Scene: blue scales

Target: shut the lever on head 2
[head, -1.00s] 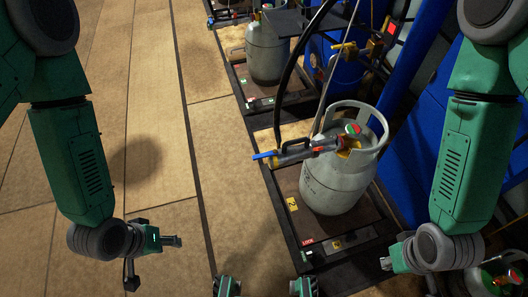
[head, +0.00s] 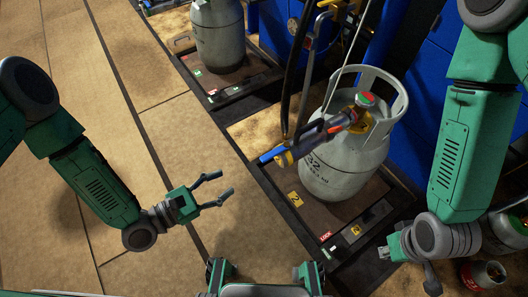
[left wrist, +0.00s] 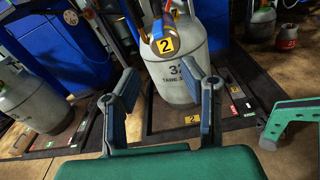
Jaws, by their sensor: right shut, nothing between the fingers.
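Head 2 (head: 334,124), a dark filling head with a yellow "2" tag, sits on the valve of a grey gas cylinder (head: 342,165). Its blue-ended lever (head: 270,155) points left toward my left gripper. My left gripper (head: 226,183) is open and empty, left of and apart from the lever. In the left wrist view, the cylinder (left wrist: 178,82) stands beyond the open fingers (left wrist: 160,72), with the head's "2" tag (left wrist: 166,45) above. My right gripper (head: 384,253) is shut and empty, right of the scale. Whether the lever is latched cannot be told.
The cylinder stands on a dark scale platform (head: 290,215) with a "LOCK" label. Another cylinder (head: 218,38) stands on a scale behind. A black hose (head: 296,70) hangs near head 2. A red canister (head: 485,277) is at lower right. Floor on the left is clear.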

